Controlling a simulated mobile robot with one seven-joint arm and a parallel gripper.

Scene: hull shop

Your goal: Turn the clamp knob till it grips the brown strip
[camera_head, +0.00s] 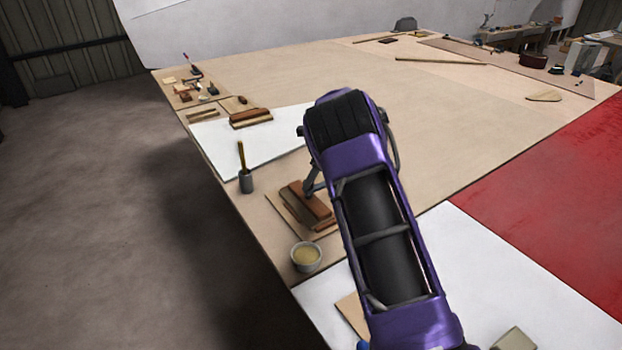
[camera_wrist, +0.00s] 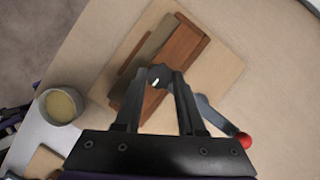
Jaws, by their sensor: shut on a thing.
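In the wrist view my gripper (camera_wrist: 158,88) has its fingertips closed around a dark round clamp knob (camera_wrist: 157,73) with a small white mark on top. Beyond the knob lies a reddish-brown wooden strip (camera_wrist: 186,50), beside a greyish-brown piece (camera_wrist: 154,43), on a light wooden board (camera_wrist: 229,70). A grey metal bar (camera_wrist: 214,115) with a red ball end (camera_wrist: 244,140) sticks out to the right of my fingers. The clamp's jaw and its contact with the strip are hidden. In the head view the brown strip (camera_head: 311,203) shows left of my arm, which covers most of the gripper.
A bowl of pale yellowish stuff (camera_head: 306,256) stands close by at the table's left edge. A grey cup with a yellow-handled tool (camera_head: 246,181) stands farther back. Another brown block (camera_head: 251,118) lies beyond it. The table's middle is bare.

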